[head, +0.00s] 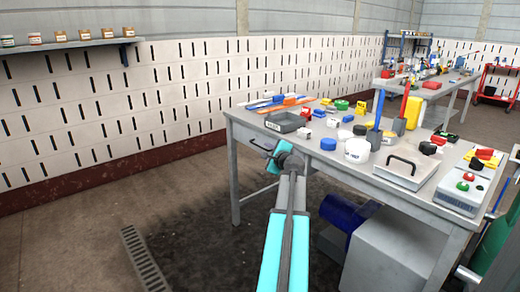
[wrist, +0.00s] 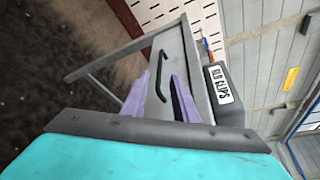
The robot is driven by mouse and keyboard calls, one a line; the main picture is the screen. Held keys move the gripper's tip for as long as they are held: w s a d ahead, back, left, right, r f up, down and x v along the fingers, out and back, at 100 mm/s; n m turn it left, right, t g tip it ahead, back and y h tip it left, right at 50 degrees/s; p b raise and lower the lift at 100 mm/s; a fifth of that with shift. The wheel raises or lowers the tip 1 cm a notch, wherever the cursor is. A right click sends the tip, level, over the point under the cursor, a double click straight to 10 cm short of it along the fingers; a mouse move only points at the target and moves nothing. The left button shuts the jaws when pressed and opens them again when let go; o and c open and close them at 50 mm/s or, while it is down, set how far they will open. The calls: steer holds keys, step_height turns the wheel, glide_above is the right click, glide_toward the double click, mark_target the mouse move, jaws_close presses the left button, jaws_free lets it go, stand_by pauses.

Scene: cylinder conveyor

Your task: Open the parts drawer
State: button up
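The parts drawer front (wrist: 170,70) is a grey panel under the table top, and it looks flush with the table. Its black bar handle (wrist: 157,75) shows in the middle of the wrist view, and part of the handle also shows in the head view (head: 260,146). My gripper (wrist: 161,88) has two purple fingers spread apart, one on each side of the handle in the picture. Nothing shows held between them. I cannot tell how far the fingertips are from the handle.
A white tub (head: 357,150) and a box with a black handle (head: 405,168) stand further right. The floor left of the table is clear.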

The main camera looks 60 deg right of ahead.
mark_target(260, 147)
steer(key=shift+b+x, duration=0.85)
steer(key=shift+x, duration=3.35)
jaws_close()
